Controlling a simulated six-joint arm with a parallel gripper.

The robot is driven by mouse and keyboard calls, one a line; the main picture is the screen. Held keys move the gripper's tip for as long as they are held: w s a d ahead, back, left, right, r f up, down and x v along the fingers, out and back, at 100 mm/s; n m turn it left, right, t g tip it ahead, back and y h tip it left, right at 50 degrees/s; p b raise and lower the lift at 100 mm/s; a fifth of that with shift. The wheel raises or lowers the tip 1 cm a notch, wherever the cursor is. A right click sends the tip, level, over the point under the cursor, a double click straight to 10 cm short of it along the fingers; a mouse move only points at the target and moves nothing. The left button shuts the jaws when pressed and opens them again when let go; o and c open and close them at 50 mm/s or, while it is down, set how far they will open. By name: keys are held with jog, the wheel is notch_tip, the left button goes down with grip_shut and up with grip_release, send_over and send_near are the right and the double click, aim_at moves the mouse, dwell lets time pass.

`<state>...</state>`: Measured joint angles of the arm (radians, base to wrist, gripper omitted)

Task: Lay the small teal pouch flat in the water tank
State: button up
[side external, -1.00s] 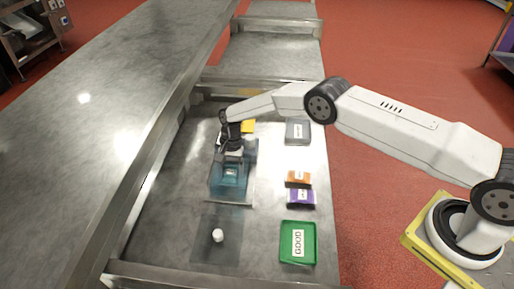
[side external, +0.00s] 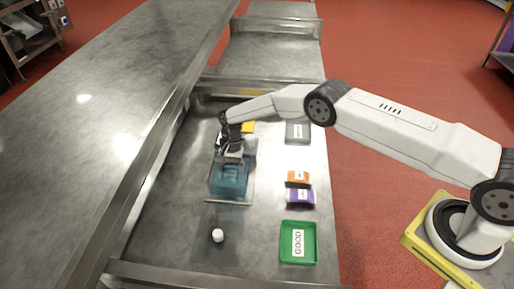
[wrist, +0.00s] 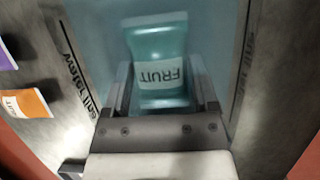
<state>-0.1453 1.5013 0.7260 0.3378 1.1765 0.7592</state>
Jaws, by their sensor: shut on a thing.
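The small teal pouch (wrist: 160,62), with a FRUIT label, is between the two fingers of my gripper (wrist: 162,88) in the wrist view. My gripper (side external: 232,154) is shut on it and points down at the water tank. The water tank (side external: 228,188) is a clear, blue-tinted box on the steel table. In the wrist view its rim (wrist: 75,65) with dark lettering runs along both sides of the pouch. In the side view the gripper hides most of the pouch, and I cannot tell how deep it sits in the tank.
An orange pouch (side external: 298,178) and a purple pouch (side external: 300,197) lie right of the tank. A green GOOD tray (side external: 284,244) is at the front right, a grey tray (side external: 290,137) at the back right. A yellow item (side external: 248,127) is behind. A white round piece (side external: 217,235) stands in front.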

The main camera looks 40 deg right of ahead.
jog(key=shift+f, duration=0.15)
jog(key=o, duration=1.2)
jog(key=shift+o, duration=0.2)
notch_tip(320, 180, up, 11)
dwell(1.1)
jog(key=v, duration=0.7)
jog(key=shift+r, duration=0.35)
